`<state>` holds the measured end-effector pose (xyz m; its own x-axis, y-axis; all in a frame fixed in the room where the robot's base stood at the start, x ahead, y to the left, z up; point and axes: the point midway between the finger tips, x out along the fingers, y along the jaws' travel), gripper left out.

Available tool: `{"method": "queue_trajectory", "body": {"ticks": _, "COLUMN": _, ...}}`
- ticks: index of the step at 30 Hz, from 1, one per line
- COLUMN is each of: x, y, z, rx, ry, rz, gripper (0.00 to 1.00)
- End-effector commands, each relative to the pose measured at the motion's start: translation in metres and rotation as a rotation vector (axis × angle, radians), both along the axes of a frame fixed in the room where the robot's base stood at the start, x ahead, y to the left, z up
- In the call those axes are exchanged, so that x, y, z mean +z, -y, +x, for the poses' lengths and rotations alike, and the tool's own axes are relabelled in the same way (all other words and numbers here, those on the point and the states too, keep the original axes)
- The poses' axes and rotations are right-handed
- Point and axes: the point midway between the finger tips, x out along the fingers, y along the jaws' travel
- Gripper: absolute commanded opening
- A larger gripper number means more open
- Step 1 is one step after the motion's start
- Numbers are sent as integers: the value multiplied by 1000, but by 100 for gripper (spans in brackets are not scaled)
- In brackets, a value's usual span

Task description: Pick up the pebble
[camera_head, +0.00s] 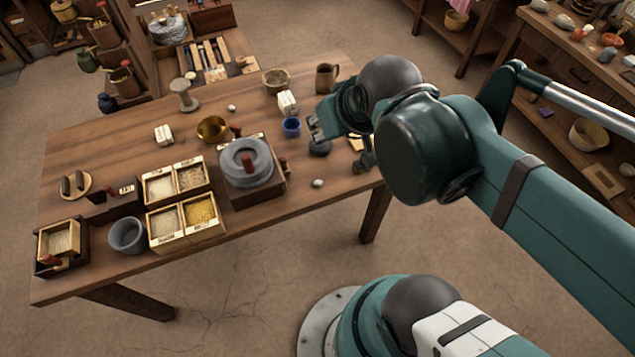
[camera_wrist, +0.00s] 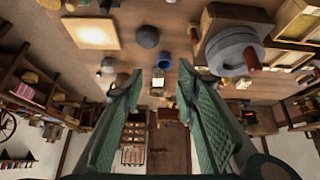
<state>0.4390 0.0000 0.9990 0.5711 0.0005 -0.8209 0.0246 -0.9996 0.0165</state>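A small pale grey pebble (camera_head: 318,183) lies on the table near its front edge, to the right of the quern (camera_head: 250,165). Another small whitish lump (camera_head: 232,108) lies farther back; I cannot tell whether it is also a stone. My gripper (camera_head: 340,143) is over the right part of the table, up and to the right of the pebble in the head view. In the wrist view its two green fingers (camera_wrist: 163,100) stand wide apart with nothing held between them. I cannot make out the pebble clearly in the wrist view.
A dark round object (camera_head: 320,148) sits below my gripper, near a blue cup (camera_head: 291,127) and a white block (camera_head: 287,103). A mug (camera_head: 326,78) stands behind. Grain boxes (camera_head: 185,238) and a brass bowl (camera_head: 213,130) are left. Bare wood surrounds the pebble.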

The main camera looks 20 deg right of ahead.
Motion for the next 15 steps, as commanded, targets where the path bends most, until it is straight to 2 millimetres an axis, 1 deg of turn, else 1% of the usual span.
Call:
{"method": "queue_trajectory", "body": {"ticks": 5, "x": -5, "y": -1, "z": 6, "rx": 62, "ry": -34, "rz": -41, "gripper": 31}}
{"method": "queue_trajectory", "body": {"ticks": 15, "x": -25, "y": -4, "z": 18, "rx": 260, "ry": -134, "rz": -152, "gripper": 31}}
